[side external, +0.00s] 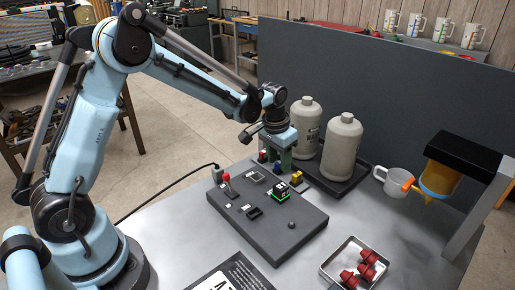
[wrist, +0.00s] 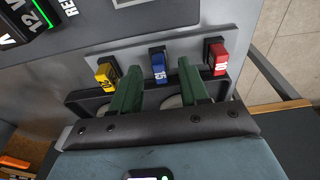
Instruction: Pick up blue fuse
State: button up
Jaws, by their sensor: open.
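The blue fuse (wrist: 158,65), marked 15, stands in a grey strip, between a yellow fuse (wrist: 106,74) and a red fuse (wrist: 217,58). My gripper (wrist: 160,84) is open, with its two green fingers on either side of the blue fuse's line. The fuse shows in the gap between the fingertips; I cannot tell how far it is from them in depth. In the side view my gripper (side external: 279,157) hangs right over the fuse row, with the blue fuse (side external: 277,168) just below it. The yellow fuse (side external: 297,177) and red fuse (side external: 262,156) flank it.
A dark panel (side external: 268,233) with a lever, switches and a 12 V relay (side external: 281,192) lies in front. Two grey bottles (side external: 342,146) stand on a black tray close behind my gripper. A white tray (side external: 336,265) with red parts and a mug (side external: 393,183) are to the right.

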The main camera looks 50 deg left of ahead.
jog(key=shift+f, duration=0.2)
grip_shut()
jog(key=shift+r, duration=0.1)
